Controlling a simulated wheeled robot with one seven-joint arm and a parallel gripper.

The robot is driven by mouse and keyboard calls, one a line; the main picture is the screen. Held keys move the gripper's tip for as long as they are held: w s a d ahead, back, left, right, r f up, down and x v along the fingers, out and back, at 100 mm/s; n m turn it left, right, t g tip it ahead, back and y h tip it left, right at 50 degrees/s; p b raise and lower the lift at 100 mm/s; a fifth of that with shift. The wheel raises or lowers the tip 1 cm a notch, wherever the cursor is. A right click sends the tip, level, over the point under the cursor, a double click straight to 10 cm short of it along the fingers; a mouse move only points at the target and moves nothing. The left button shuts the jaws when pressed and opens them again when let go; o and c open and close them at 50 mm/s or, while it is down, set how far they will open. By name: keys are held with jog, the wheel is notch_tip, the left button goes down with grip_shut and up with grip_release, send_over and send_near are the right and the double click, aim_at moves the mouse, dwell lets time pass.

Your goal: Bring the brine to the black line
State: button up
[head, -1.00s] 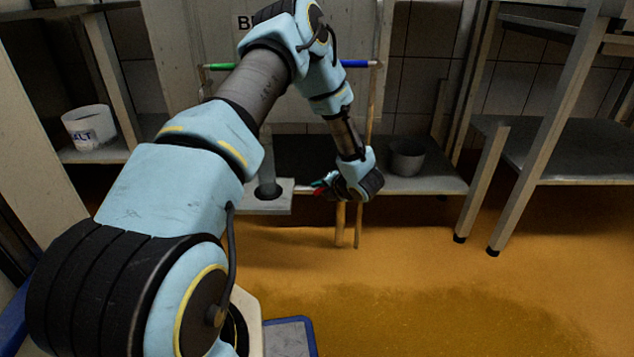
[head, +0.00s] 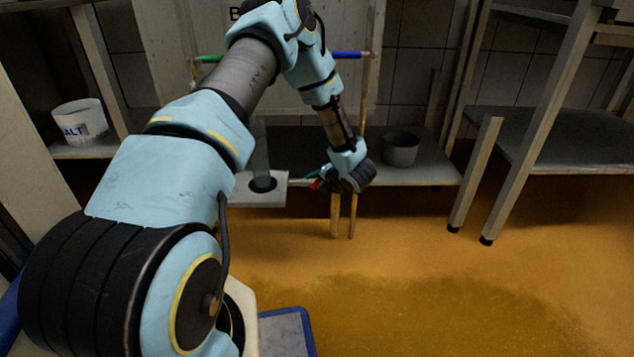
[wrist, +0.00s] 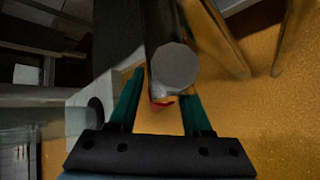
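A white panel or tank front (head: 205,30) stands behind my arm; its label is mostly hidden and only a "B" shows. Below it a pale bracket (head: 240,190) with a round dark hole sits under a grey upright tube (head: 261,150). A small red part (head: 316,185) is beside the bracket, at my gripper (head: 314,179). In the wrist view my gripper's (wrist: 163,88) teal fingers stand apart, with the red part (wrist: 162,104) showing in the gap below a round grey cylinder end (wrist: 175,66). Contact with either finger is unclear. I cannot make out a black line or a brine level.
A grey pot (head: 401,150) stands on the low shelf (head: 425,170) right of my gripper. A white tub marked "ALT" (head: 80,122) is on the left shelf. A rod with green and blue ends (head: 350,54) crosses behind my arm.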

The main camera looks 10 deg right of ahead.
jog(key=p+v, duration=0.3)
jog(key=v, duration=0.8)
jog(key=shift+p, duration=0.35)
jog(key=shift+w+f, duration=0.1)
dwell(6.4)
